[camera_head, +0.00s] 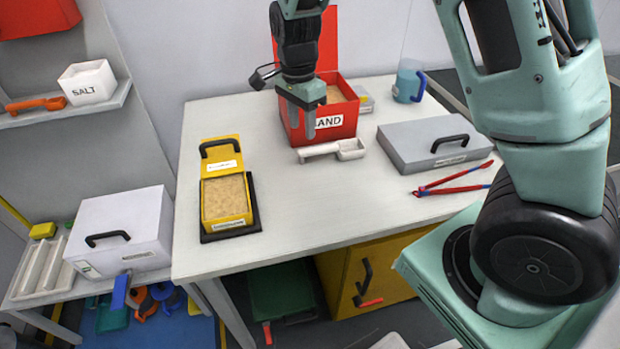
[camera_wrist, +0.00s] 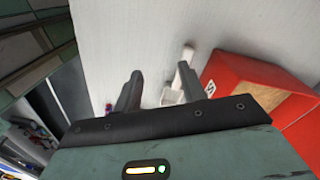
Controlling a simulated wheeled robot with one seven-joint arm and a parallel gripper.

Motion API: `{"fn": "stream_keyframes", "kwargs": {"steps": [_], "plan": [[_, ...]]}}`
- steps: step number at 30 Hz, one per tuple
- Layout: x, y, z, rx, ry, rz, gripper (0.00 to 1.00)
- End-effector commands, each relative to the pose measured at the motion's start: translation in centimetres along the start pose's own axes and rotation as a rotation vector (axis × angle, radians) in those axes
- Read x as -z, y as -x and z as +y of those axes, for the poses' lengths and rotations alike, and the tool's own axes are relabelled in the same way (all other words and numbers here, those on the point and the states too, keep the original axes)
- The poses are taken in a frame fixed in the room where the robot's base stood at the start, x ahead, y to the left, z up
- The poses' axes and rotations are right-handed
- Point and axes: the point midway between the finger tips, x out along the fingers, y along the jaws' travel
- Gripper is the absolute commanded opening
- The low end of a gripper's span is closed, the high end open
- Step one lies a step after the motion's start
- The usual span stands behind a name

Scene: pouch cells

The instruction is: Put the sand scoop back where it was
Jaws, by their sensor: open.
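A white scoop (camera_head: 350,149) lies on the white table (camera_head: 290,215), just in front of the red SAND box (camera_head: 345,133). Its handle points left and its cup is at the right. My gripper (camera_head: 302,130) is open and empty, pointing down near the scoop's handle and in front of the box's left part. In the wrist view, the scoop (camera_wrist: 171,97) shows beyond my gripper (camera_wrist: 158,78), partly hidden by one finger. The red box (camera_wrist: 238,72) stands close at the right there. The box's lid is up and sand shows inside.
A yellow sand-filled box (camera_head: 226,198) on a black tray stands at the table's left. A SALT bin (camera_head: 88,84) and orange scoop (camera_head: 36,104) sit on the wall shelf.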

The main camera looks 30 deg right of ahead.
Motion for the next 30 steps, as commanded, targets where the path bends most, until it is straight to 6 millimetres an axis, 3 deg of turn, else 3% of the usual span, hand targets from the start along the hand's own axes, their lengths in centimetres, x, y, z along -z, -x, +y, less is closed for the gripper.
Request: {"fn": "stream_keyframes", "kwargs": {"steps": [1, 3, 6, 10, 12, 15, 18, 30], "plan": [[-3.5, 1.3, 1.8, 0.011, 0.183, -0.041, 0.41], [-8.2, 2.8, 4.9, 0.03, 0.492, -0.085, 0.41], [-13.5, 4.7, 10.3, 0.065, 0.944, -0.11, 0.41], [-17.4, 6.1, 17.2, 0.099, 1.477, -0.085, 0.41], [-18.4, 6.3, 20.2, 0.107, 1.705, -0.057, 0.41], [-18.9, 6.3, 23.1, 0.106, 1.936, -0.018, 0.41], [-19.0, 6.2, 24.6, 0.101, 2.058, 0.006, 0.41], [-19.0, 6.2, 24.9, 0.098, 2.095, 0.012, 0.41]]}}
